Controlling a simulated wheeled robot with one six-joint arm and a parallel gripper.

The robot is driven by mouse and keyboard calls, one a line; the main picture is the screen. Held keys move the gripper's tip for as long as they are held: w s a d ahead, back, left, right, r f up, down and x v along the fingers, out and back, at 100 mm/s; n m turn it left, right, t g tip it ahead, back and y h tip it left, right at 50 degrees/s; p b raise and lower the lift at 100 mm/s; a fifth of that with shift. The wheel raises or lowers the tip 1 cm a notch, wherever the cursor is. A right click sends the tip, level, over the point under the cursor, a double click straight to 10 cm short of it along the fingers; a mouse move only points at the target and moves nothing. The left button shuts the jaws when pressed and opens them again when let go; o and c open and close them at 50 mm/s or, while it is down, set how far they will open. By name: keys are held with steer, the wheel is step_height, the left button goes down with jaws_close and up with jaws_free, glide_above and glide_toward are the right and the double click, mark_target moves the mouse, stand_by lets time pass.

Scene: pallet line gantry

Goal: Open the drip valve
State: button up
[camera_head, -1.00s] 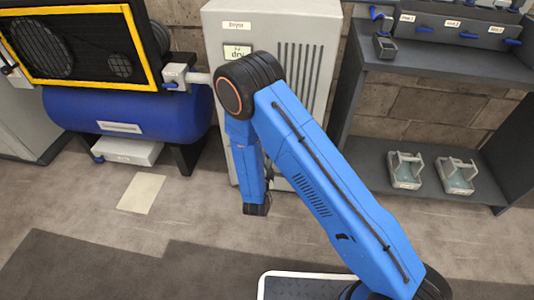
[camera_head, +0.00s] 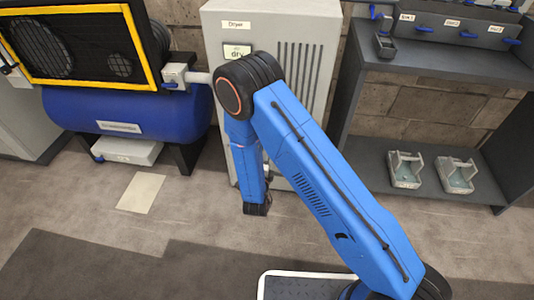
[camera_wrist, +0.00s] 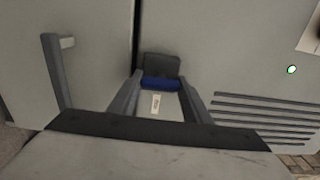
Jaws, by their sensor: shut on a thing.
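The drip valve shows in the wrist view as a blue lever (camera_wrist: 160,84) on a dark grey block, with a small white label (camera_wrist: 155,103) just below it; the print is too small to read surely. The two fingers of my gripper (camera_wrist: 161,92) stand on either side of the blue lever and are shut on it. In the head view my blue arm hangs in front of the grey dryer cabinet (camera_head: 310,28), and my gripper and the valve are hidden behind it.
A blue compressor tank (camera_head: 120,110) stands left of the dryer, with a pipe joining them. A grey shelf (camera_head: 430,65) with blue-handled valves is at the right, with two small trays (camera_head: 405,170) below. A grey bracket-like handle (camera_wrist: 55,80) is at left in the wrist view.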

steer(key=shift+f, duration=0.1)
steer(key=o, duration=1)
steer(key=shift+o, duration=0.2)
steer(key=shift+s, duration=0.1)
steer(key=s+a, duration=0.1)
steer(key=s, duration=1.6)
steer(key=shift+s+a, duration=0.15)
steer(key=shift+a, duration=0.05)
